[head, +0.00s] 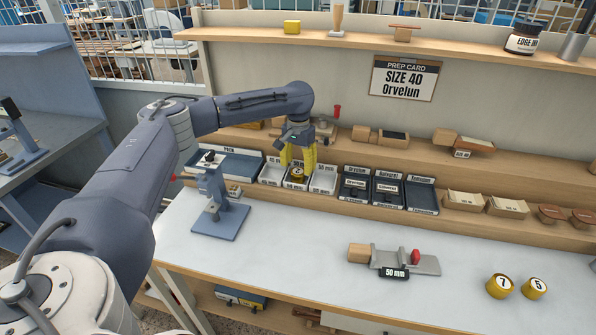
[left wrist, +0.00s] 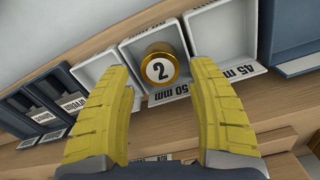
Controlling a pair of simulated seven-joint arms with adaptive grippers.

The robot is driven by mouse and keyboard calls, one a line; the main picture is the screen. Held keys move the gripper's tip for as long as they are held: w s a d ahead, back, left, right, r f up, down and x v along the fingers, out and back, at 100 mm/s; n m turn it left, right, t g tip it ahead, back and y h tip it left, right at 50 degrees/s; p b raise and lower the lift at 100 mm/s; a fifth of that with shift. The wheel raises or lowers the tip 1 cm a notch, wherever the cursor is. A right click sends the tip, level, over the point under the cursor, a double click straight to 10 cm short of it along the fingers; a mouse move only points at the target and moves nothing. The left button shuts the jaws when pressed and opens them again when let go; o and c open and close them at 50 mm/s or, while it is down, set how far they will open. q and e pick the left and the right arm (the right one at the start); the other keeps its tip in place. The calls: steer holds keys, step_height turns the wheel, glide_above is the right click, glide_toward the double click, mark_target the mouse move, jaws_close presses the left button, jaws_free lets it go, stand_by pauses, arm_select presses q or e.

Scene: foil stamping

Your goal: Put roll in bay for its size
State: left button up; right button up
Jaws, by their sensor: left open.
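A gold roll with a white end marked 2 (left wrist: 160,68) stands in the middle white bay (left wrist: 132,52), whose label reads 50 mm in the left wrist view. The roll also shows in the head view (head: 297,175). My left gripper (head: 298,157) is open above that bay, its yellow fingers apart on either side of the roll without gripping it. Its fingers also show in the left wrist view (left wrist: 160,115). Two more gold rolls, marked 7 (head: 499,287) and 5 (head: 535,288), stand on the bench at right. My right gripper is not in view.
A neighbouring white bay (left wrist: 222,38) is labelled 45 mm. Dark trays (head: 388,188) stand to the right of the bays. A gauge with a 50 mm plate (head: 394,273) lies on the bench (head: 300,245). A blue-based press (head: 220,220) stands at left. The prep card (head: 404,78) reads SIZE 40 Orvelun.

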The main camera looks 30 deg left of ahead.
mark_target(298, 171)
arm_select(q)
step_height(298, 171, up, 9)
steer(key=shift+r, duration=0.2)
stand_by(0.4)
steer(key=shift+a+r, duration=0.1)
